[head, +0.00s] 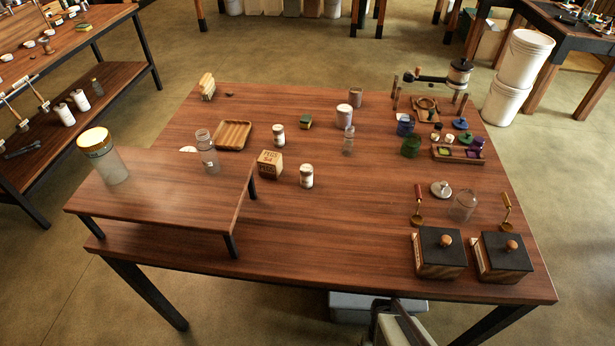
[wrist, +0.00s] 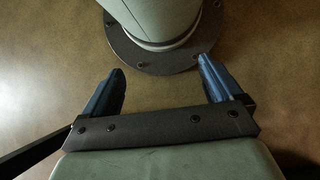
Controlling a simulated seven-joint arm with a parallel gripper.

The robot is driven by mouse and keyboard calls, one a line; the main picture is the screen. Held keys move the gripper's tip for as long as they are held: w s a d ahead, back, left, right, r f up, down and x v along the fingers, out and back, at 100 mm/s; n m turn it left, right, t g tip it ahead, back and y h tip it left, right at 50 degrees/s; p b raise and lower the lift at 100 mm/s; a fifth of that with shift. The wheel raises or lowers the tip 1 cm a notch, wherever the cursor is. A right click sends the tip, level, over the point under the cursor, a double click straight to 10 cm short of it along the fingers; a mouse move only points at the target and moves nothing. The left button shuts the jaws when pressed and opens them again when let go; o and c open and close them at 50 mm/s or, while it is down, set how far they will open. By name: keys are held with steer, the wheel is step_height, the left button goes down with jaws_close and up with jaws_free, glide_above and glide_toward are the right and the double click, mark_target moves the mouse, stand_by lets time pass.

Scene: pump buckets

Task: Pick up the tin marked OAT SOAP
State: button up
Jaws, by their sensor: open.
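Two small pale tins stand on the large wooden table: one tin (head: 278,134) near the middle, and another tin (head: 306,175) nearer and to the right of a lettered wooden block. Their labels are too small to read, so I cannot tell which is marked OAT SOAP. My gripper (wrist: 162,72) shows in the wrist view with its two blue fingers spread and nothing between them. It is over the floor and part of my own base, away from the tins. I cannot make it out in the head view.
The lettered wooden block (head: 270,163) stands close to the nearer tin. Two black-lidded boxes (head: 438,252) (head: 502,257) stand front right. The table's middle front is clear.

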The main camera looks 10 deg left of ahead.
steer(key=c, duration=0.3)
steer(key=shift+c, duration=0.2)
